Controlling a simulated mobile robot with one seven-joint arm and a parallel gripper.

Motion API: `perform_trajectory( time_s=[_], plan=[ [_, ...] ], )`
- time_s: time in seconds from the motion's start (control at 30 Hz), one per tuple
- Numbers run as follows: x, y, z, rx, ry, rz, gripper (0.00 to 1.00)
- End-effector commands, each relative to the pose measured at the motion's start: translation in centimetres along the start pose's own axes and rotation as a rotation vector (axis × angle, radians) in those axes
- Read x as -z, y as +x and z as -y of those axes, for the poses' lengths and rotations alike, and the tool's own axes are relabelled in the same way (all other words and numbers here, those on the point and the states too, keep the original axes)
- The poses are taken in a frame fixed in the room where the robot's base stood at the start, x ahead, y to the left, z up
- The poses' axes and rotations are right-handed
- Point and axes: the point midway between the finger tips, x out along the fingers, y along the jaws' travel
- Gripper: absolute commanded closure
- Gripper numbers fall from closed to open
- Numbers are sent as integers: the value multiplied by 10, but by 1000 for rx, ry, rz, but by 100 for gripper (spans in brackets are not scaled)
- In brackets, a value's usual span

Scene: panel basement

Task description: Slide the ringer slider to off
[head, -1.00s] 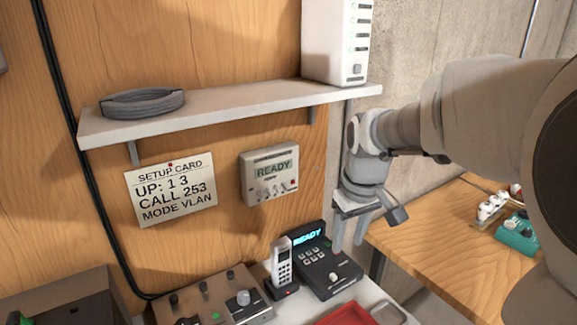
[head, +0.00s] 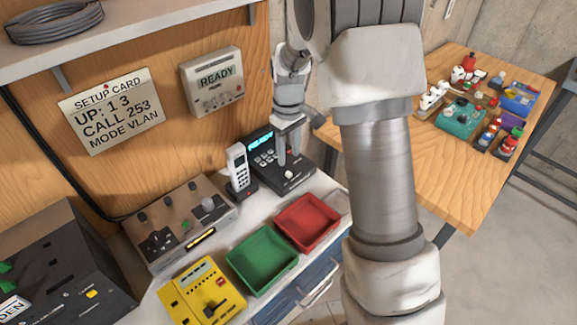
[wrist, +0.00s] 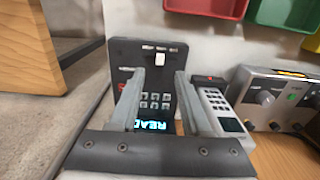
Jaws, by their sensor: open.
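A black desk phone (head: 284,165) with a lit READY display and a keypad sits at the back of the counter. A small white knob (head: 288,174) shows on its front part. In the wrist view the phone (wrist: 118,57) is upside down, and the white knob (wrist: 160,59) lies just beyond my fingertips. Labels beside the knob are too small to read, so I cannot tell its setting. My gripper (head: 288,162) points down over the phone, open and empty. In the wrist view its two fingers (wrist: 160,76) straddle the keypad. I cannot tell whether they touch the phone.
A cordless handset (head: 238,166) stands close left of the phone. A red tray (head: 335,212) and green tray (head: 232,258) lie in front. A grey control box (head: 165,205) and yellow device (head: 180,300) are further left. A wall panel (head: 212,80) hangs behind.

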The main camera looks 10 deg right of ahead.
Motion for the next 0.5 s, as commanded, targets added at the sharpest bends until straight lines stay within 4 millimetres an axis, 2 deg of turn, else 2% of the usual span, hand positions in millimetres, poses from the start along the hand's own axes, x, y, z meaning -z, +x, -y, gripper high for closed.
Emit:
perform_trajectory(
  time_s=[0.1,0.2,0.3,0.5],
  plan=[
    [-1,24,1,3,1,4,52],
    [0,40,0,2,2,2,52],
    [0,51,0,1,2,1,52],
    [0,60,0,0,1,0,52]
  ],
)
